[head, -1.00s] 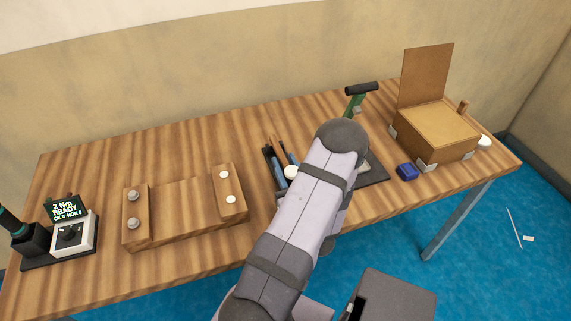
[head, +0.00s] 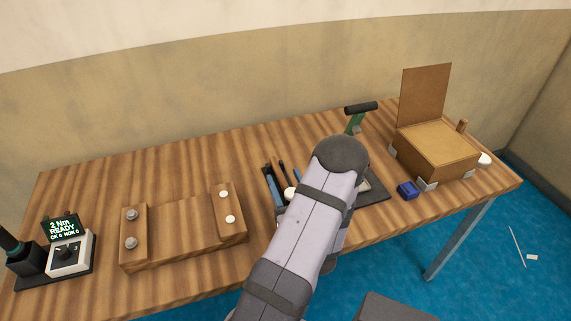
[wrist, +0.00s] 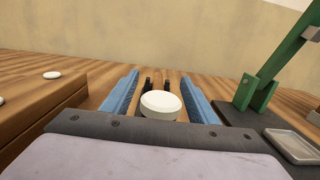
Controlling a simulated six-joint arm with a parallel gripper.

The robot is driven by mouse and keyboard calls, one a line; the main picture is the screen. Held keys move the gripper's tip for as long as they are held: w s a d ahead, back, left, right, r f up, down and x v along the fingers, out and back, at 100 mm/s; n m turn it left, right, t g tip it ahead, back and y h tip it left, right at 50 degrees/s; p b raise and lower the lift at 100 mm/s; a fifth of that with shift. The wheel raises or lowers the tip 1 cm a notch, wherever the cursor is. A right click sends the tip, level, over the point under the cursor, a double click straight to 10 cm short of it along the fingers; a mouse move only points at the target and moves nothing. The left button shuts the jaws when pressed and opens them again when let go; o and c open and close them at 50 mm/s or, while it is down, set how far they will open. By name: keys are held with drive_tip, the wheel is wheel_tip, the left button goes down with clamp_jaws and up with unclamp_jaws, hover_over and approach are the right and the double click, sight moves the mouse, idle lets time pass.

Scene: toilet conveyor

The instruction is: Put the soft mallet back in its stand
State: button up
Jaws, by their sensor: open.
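A round white head (wrist: 160,104), likely the soft mallet's, lies between my gripper's (wrist: 160,78) two blue fingers in the wrist view. The fingers are spread, with a visible gap to the head on each side. The head also shows in the head view (head: 290,193), beside my forearm. Brown and dark upright pieces (wrist: 168,80) stand just behind it; I cannot tell which is a handle and which is part of the stand. My forearm hides much of this area in the head view.
A green press with a black handle (head: 361,108) stands right of my gripper on a dark base. A wooden fixture (head: 180,230) is at left. A blue block (head: 407,190), a wooden box (head: 437,150) and another white piece (head: 484,158) are at right.

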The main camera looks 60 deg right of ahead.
drive_tip(key=shift+r, duration=4.05)
